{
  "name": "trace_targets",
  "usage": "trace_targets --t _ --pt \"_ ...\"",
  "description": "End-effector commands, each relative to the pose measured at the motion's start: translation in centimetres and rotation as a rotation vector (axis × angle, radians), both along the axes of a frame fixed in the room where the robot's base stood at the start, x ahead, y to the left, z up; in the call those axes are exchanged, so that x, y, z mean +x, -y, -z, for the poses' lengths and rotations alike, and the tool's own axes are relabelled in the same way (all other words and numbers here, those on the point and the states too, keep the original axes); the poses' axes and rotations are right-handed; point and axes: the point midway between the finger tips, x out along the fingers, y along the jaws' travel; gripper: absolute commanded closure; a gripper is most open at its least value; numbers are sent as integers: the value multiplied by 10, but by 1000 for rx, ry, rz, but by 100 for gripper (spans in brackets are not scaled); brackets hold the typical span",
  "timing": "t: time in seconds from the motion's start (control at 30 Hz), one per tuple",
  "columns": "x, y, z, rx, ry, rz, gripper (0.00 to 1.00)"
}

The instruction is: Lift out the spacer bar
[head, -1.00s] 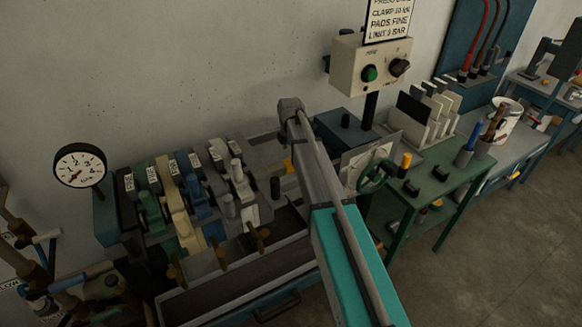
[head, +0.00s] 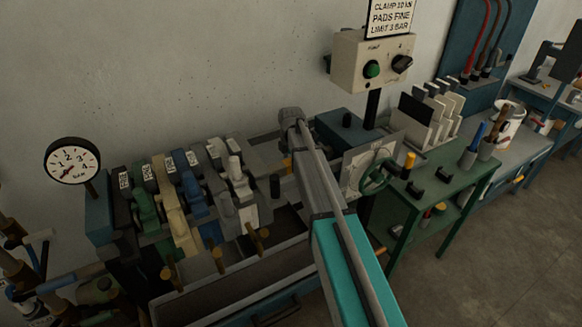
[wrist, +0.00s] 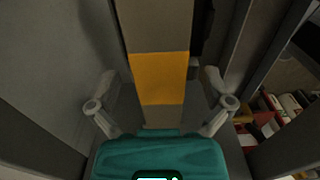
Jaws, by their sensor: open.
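The spacer bar (wrist: 160,78), a grey-brown bar with an orange band, runs down the middle of the wrist view. In the head view only a small orange patch (head: 286,164) shows beside my arm, probably the same band. My gripper (wrist: 160,92) is open, with one pale finger on each side of the bar and a visible gap on both sides. Whether the fingertips reach down level with the bar is hard to tell. The bar's near end is hidden by my gripper's teal body. In the head view my arm hides the gripper.
Left of my arm stand several coloured plates (head: 172,205) with brass handles over a trough. A pressure gauge (head: 72,161) is at far left. A control box (head: 372,62) with a green button and a green handwheel (head: 375,177) stand right. Dark walls (wrist: 262,45) flank my gripper.

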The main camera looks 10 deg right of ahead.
Motion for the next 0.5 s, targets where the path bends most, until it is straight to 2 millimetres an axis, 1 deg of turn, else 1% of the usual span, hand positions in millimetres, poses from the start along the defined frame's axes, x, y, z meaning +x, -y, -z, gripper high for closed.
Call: trace_targets --t 0.3,0.47,0.5 --pt "0 0 0 0 0 0 0" --pt "0 0 0 0 0 1 30" --pt "0 1 0 0 0 1 37"
